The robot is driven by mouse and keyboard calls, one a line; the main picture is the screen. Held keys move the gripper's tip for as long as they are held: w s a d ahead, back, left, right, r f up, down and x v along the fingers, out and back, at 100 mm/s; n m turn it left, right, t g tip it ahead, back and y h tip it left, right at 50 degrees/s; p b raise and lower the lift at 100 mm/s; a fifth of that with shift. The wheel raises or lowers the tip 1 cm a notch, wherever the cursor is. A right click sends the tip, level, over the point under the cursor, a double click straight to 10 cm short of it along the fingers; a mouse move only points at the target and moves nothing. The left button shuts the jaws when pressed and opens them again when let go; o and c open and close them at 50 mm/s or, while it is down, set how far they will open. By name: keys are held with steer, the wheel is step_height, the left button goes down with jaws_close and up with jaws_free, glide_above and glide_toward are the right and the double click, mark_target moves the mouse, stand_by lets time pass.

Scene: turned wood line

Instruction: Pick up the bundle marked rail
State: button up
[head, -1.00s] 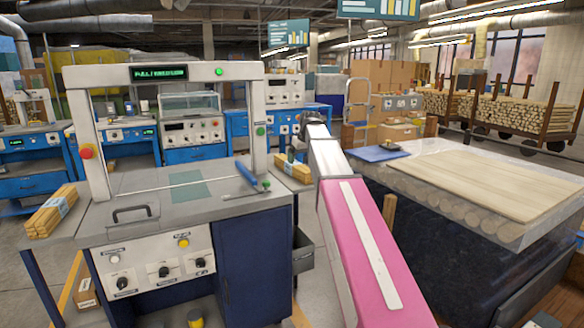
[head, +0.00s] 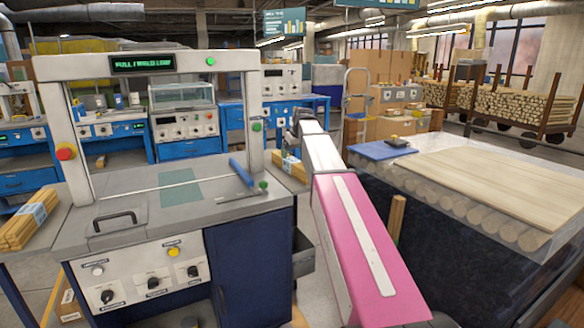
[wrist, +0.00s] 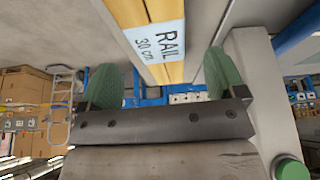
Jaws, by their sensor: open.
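The bundle marked rail (wrist: 160,36) is a set of yellow wooden sticks with a pale label reading "RAIL 30 cm". In the wrist view its labelled end appears between the two green fingers of my gripper (wrist: 163,75), slightly beyond them, with no visible grip. My gripper is open and empty. In the head view a banded bundle (head: 290,166) lies on the side shelf right of the machine, by the end of my arm, which partly hides it. Another bundle (head: 28,220) with a pale label lies on the left side shelf; its label is too small to read.
The grey machine (head: 165,200) with its upright frame stands just left of my arm. A blue-handled tool (head: 242,172) lies on its top. A wrapped stack of logs with a board (head: 490,180) on top stands close on the right. Cartons (head: 400,127) stand behind.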

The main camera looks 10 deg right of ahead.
mark_target(292, 160)
steer(key=shift+x, duration=2.7)
steer(key=shift+d, duration=0.1)
steer(key=c, duration=1.3)
